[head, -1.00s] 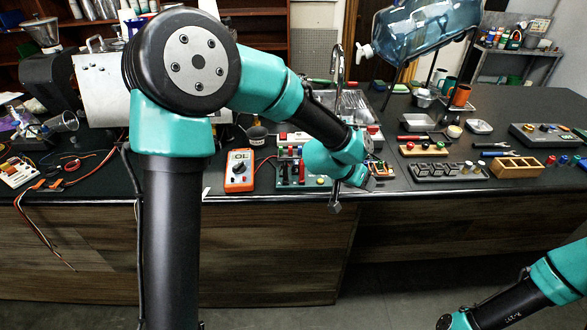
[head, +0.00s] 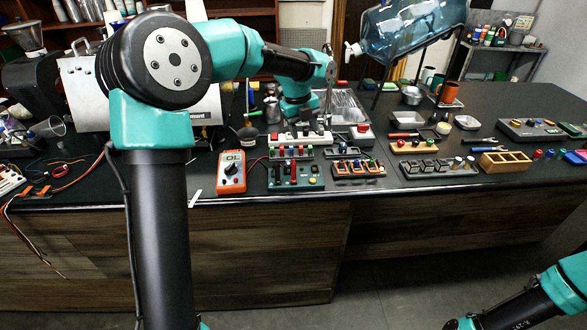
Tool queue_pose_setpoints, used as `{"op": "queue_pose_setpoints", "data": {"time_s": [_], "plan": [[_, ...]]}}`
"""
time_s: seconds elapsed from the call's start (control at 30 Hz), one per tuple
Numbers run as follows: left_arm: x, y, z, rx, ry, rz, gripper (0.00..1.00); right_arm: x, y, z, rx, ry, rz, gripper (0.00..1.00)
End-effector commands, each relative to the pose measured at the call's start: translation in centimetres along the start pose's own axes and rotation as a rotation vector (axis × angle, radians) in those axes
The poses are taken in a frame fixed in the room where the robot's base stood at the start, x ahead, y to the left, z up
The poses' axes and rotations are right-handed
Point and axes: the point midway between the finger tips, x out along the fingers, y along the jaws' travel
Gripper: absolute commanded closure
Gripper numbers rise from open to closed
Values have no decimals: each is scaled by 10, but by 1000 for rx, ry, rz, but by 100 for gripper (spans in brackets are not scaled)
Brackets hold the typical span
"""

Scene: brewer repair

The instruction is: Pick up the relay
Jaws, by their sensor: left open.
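My left gripper (head: 301,128) points down over the back of the white strip (head: 283,138) with colored parts, near the bench's middle. It is open; its fingertips are small and partly lost against the parts behind. I cannot tell for certain which part is the relay. Several small dark blocks sit in a grey rack (head: 437,170) right of the gripper. Orange-framed parts (head: 357,168) lie on a dark board nearer to it. A green-grey test board (head: 296,176) with red and black parts lies in front of the gripper. My right gripper is out of view; only its arm shows at lower right.
A large water bottle (head: 408,40) on a stand rises behind. A wooden divided box (head: 505,161), metal trays (head: 408,120) and an orange mug (head: 449,93) stand to the right.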

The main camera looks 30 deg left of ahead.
Motion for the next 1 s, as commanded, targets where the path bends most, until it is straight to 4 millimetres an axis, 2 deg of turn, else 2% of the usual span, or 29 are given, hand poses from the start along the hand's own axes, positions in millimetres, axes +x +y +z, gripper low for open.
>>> {"op": "queue_pose_setpoints", "data": {"time_s": [0.1, 0.2, 0.33, 0.6, 0.77, 1.0], "plan": [[-21, 23, 22, 162, -22, 90, 47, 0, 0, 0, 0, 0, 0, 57], [-32, 35, 32, 253, -26, 144, 47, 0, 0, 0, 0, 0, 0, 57], [-38, 42, 38, 301, -26, 173, 47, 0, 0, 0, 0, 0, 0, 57], [-38, 42, 37, 302, -25, 172, 47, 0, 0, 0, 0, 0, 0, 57], [-29, 43, 38, 301, -24, 173, 47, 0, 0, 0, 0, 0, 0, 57], [7, 49, 39, 302, -22, 174, 47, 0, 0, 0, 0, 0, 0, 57]]}}
